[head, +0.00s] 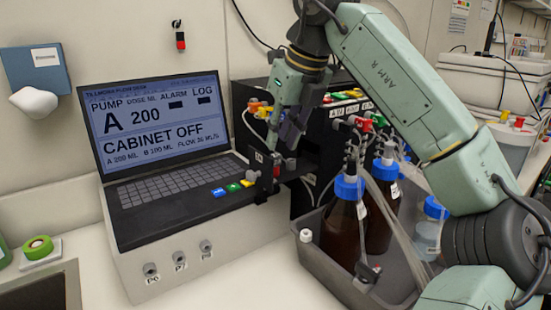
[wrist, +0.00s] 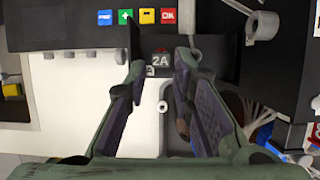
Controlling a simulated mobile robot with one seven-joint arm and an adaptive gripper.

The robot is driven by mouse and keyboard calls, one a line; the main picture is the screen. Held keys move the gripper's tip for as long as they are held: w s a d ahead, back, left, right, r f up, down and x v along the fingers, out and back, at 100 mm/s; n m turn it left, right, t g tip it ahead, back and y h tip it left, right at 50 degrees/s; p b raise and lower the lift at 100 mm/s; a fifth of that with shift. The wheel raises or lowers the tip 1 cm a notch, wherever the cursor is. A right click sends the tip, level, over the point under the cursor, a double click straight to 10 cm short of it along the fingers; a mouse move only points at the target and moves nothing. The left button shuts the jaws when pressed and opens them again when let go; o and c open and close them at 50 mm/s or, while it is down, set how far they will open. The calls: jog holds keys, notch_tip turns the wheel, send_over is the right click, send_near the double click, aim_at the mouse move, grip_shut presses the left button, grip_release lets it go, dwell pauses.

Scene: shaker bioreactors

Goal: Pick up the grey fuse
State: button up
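My gripper (head: 282,138) points down over the right end of the console, just above a black holder (head: 267,182). In the wrist view my gripper (wrist: 158,62) is open, with a clear gap between its fingers and nothing gripped. A dark plate with a "2A" label (wrist: 160,61) and a little red shows between the fingertips. A short grey cylinder (wrist: 264,26) lies to the right of the fingers in the wrist view. A grey rounded piece (head: 291,164) shows beside the holder in the head view. I cannot tell for certain which grey piece is the fuse.
A laptop-like console (head: 160,130) reads "CABINET OFF", with coloured keys (head: 234,187) near the holder. Brown bottles with blue caps (head: 349,187) stand in a grey tray (head: 330,268) at the right, with tubes around them. A black pump unit (head: 315,150) stands behind my gripper.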

aim_at(276, 154)
jog(key=p+x, duration=0.1)
jog(key=x, duration=0.3)
jog(key=shift+f, duration=0.15)
jog(key=shift+d, duration=0.1)
jog(key=c, duration=0.4)
